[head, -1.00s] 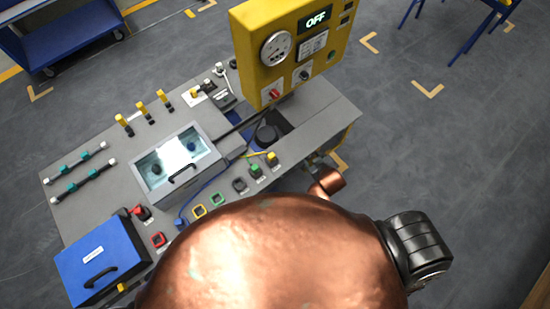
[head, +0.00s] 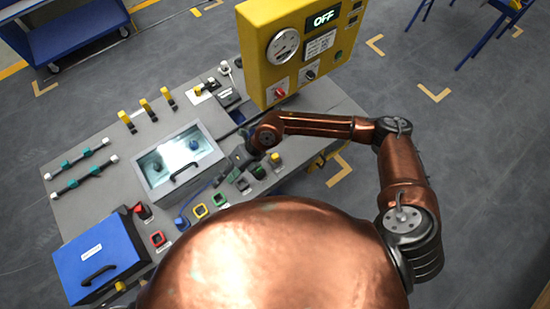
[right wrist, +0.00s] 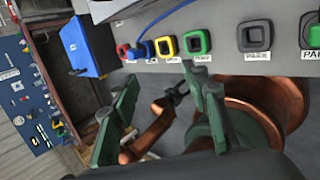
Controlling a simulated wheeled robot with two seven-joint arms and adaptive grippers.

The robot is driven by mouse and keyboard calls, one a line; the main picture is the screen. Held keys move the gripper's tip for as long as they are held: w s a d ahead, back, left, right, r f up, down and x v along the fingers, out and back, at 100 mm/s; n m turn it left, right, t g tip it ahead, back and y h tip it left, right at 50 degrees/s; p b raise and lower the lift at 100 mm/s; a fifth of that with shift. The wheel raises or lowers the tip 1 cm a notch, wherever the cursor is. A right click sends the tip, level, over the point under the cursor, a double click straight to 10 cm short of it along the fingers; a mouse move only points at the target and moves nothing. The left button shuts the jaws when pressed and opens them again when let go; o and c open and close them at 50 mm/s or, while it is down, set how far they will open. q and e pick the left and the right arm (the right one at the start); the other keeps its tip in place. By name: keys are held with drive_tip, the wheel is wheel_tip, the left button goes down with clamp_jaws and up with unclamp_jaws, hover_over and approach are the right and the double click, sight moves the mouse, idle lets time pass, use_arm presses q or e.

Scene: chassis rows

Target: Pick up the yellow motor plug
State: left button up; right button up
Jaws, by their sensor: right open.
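A yellow-topped plug (head: 275,158), which seems to be the motor plug, stands upright near the right end of the panel's front row. A green plug (head: 258,172) stands just left of it. My right gripper (head: 238,157) is above the panel, left of and apart from both plugs, its arm coming in from the right. In the right wrist view my right gripper (right wrist: 157,95) has its fingers wide apart with nothing between them. The yellow plug is not clearly visible there.
A yellow control box (head: 285,60) reading OFF rises behind the arm. The front row has a yellow socket (head: 200,211), a green socket (head: 220,198) and a red socket (head: 157,239). A blue case (head: 100,262) is at front left. A glass-lidded box (head: 180,160) sits mid-panel.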

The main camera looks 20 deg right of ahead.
drive_tip(key=w+d+f+h, duration=0.3)
drive_tip(key=w+d+f, duration=0.1)
drive_tip(key=d, duration=0.4)
drive_tip(key=t+h, duration=0.1)
drive_tip(key=h, duration=0.4)
hover_over(275, 156)
drive_tip(key=a, duration=0.1)
drive_tip(key=f, duration=0.3)
drive_tip(key=shift+s+d+f, duration=0.1)
drive_tip(key=shift+d+f, duration=0.2)
drive_tip(key=shift+d, duration=0.05)
wheel_tip(275, 156, down, 6)
drive_tip(key=shift+d+r+b, duration=0.15)
drive_tip(key=shift+r+b, duration=0.05)
drive_tip(key=shift+b, duration=0.15)
drive_tip(key=shift+c, duration=0.4)
clamp_jaws()
